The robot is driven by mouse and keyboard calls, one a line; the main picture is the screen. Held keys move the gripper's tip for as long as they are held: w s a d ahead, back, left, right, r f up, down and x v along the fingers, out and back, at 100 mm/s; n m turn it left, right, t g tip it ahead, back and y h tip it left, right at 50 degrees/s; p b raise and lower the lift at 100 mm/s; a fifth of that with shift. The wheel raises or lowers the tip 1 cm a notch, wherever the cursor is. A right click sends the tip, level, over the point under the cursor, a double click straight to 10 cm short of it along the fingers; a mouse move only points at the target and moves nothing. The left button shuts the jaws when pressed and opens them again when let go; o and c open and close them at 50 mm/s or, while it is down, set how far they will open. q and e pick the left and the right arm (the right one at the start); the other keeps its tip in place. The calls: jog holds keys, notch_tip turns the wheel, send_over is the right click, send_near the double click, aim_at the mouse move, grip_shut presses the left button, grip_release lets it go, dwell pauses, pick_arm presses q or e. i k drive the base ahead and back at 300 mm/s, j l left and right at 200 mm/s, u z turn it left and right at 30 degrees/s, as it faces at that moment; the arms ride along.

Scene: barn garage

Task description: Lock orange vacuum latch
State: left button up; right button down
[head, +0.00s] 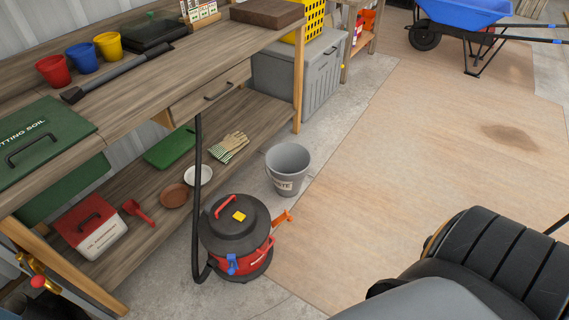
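A red and black canister vacuum (236,222) stands on the concrete floor in front of the workbench, its black hose (197,190) rising on its left side. An orange latch (284,217) sticks out from the vacuum's right side, standing away from the body. A blue latch (232,265) sits on the front of the drum, close against it. The lid has a red handle (225,206) and a yellow square (239,216).
A grey bucket (288,170) stands just behind the vacuum. The workbench (150,85) and its lower shelf (158,222) run along the left. A black ribbed shape (490,265) fills the bottom right. Wooden floor (400,150) lies open to the right.

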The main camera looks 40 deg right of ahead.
aim_at(276, 222)
jog(key=i+l+u, duration=0.1)
jog(key=l+u, duration=0.15)
jog(key=l, duration=0.55)
jog(key=l+u, duration=0.25)
jog(key=l, duration=0.5)
jog(key=l+u, duration=0.2)
jog(key=l, duration=0.6)
jog(key=k+l+u, duration=0.25)
jog(key=l, duration=0.5)
jog(key=i+l, duration=0.05)
jog(key=i, duration=0.05)
